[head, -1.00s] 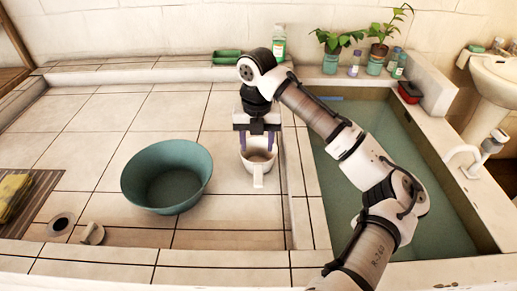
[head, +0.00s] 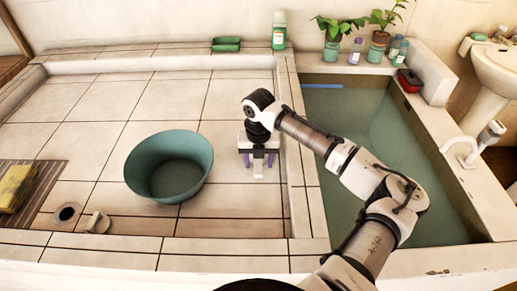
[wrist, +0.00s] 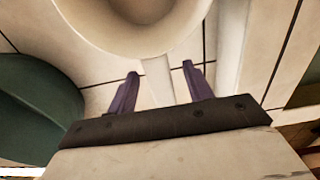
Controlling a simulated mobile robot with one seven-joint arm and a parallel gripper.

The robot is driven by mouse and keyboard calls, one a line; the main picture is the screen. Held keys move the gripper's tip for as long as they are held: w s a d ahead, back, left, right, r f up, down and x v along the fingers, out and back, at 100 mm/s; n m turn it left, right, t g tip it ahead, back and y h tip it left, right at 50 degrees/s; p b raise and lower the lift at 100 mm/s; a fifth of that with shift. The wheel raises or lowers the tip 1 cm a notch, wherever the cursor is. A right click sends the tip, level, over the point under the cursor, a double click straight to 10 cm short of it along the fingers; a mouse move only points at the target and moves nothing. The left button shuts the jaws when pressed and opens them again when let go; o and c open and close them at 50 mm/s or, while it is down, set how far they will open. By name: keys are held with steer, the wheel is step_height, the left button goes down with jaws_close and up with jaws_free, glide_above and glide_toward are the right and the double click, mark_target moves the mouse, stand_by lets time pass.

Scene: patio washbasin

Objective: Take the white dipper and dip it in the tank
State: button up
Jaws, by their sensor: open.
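The white dipper (wrist: 205,38) stands on the tiled ledge. In the wrist view its round cup is at the top, and its handle (wrist: 157,82) runs between my two purple fingers. My gripper (wrist: 161,72) is open, with a finger on each side of the handle and gaps showing. In the head view my gripper (head: 258,162) hides most of the dipper; only the pale handle (head: 258,172) shows clearly. The tank (head: 375,130) is to the right, holding greenish water, beyond a low tiled edge.
A teal basin (head: 169,166) stands left of my gripper and also shows in the wrist view (wrist: 35,115). Bottles and potted plants (head: 333,38) line the back. Tiles behind the gripper are clear.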

steer(key=shift+f, duration=0.85)
steer(key=shift+c, duration=0.4)
jaws_close()
steer(key=shift+r, duration=0.1)
step_height(320, 180, up, 20)
steer(key=b, duration=0.2)
steer(key=shift+b, duration=0.4)
